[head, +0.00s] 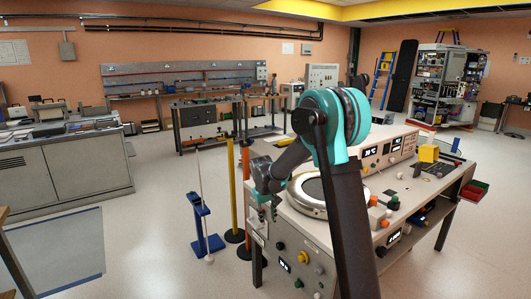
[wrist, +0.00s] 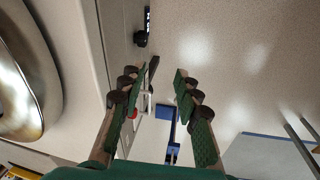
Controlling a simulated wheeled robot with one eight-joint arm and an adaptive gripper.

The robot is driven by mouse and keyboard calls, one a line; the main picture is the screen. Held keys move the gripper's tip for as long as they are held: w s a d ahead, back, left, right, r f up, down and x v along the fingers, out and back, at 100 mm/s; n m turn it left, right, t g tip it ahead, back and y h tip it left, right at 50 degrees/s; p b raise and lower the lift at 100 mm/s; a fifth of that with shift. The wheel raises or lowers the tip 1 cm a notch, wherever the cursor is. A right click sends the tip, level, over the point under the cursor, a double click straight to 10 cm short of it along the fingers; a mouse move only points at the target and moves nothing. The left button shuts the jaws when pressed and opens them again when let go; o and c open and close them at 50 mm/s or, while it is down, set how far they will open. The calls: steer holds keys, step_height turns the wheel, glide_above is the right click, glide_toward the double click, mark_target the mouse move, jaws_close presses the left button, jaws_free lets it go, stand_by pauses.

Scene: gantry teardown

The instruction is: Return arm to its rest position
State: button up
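My arm (head: 340,120), teal and dark grey, reaches forward over the left part of the grey workbench (head: 300,222). My gripper (head: 262,207) hangs beside the bench's left end, pointing down, and is partly hidden by the bench and its own wrist. In the wrist view my gripper (wrist: 166,72) has its two green-padded fingers apart, with a clear gap and nothing between them. Floor shows beyond the fingertips. The left finger appears close to the bench side; I cannot tell whether they touch.
A round silver-rimmed plate (head: 318,191) sits on the bench beside my arm. A blue stand (head: 207,243) with a thin pole stands on the floor left of my gripper. Yellow (head: 233,190) and orange (head: 246,190) posts stand close behind it.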

steer(key=s+d+r+m+t, duration=0.1)
steer(key=s+d+r+m, duration=0.25)
steer(key=s+d, duration=1.1)
steer(key=s+d+f+m, duration=0.1)
steer(key=s+f, duration=0.1)
steer(key=s, duration=0.7)
steer(key=s+d+f+t+y, duration=0.1)
steer(key=s+d, duration=0.1)
steer(key=s, duration=0.7)
steer(key=shift+d+f+m+t, duration=0.3)
steer(key=shift+f+m, duration=0.05)
steer(key=shift+f, duration=0.05)
stand_by(0.3)
